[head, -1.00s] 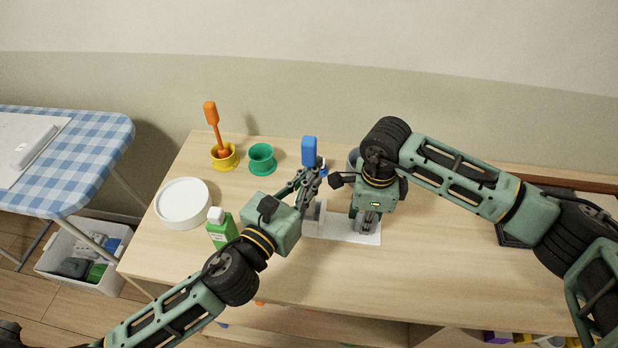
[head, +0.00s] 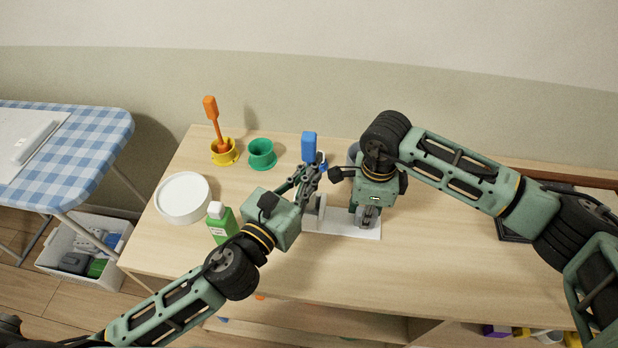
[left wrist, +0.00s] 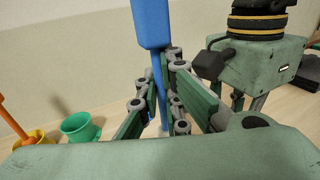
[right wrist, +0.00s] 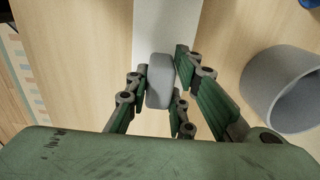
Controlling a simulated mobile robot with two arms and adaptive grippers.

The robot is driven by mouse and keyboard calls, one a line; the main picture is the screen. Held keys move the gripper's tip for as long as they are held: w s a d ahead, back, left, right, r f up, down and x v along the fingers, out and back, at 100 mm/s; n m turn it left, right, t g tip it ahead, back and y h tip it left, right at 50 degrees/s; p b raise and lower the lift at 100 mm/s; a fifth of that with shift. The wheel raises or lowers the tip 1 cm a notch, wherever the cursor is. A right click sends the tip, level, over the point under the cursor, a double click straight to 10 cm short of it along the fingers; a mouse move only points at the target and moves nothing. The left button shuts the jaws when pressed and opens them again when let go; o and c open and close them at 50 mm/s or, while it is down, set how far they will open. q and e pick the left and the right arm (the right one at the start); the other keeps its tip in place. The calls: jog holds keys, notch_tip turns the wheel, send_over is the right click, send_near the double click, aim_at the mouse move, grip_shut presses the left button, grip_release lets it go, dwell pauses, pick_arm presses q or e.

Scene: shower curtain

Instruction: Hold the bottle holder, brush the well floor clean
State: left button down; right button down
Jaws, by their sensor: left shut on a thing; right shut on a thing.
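The bottle holder (head: 343,231) is a pale strip-like base with a rounded upright plate (head: 319,207) near its left end. My right gripper (head: 368,217) is shut on a grey rounded upright piece (right wrist: 160,82) above the strip's right part, which it partly covers. My left gripper (head: 309,178) is shut on the thin blue shaft of a brush, under its blocky blue handle (head: 309,146). The blue handle is upright in the left wrist view (left wrist: 151,22). The brush's lower end and the well floor are hidden behind my left gripper.
A green cup (head: 262,154), a yellow cup (head: 225,154) with an orange brush (head: 213,115), a white round dish (head: 183,198) and a green bottle (head: 221,226) stand left. The table's front right is clear.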

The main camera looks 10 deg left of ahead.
aim_at(305, 145)
pick_arm(q)
jog(key=shift+r, duration=0.25)
notch_tip(305, 145, up, 8)
jog(key=shift+r, duration=0.1)
dwell(0.4)
dwell(0.7)
pick_arm(e)
jog(key=c, duration=1.5)
grip_release()
jog(key=shift+o, duration=0.2)
jog(key=shift+r, duration=0.1)
notch_tip(305, 145, up, 12)
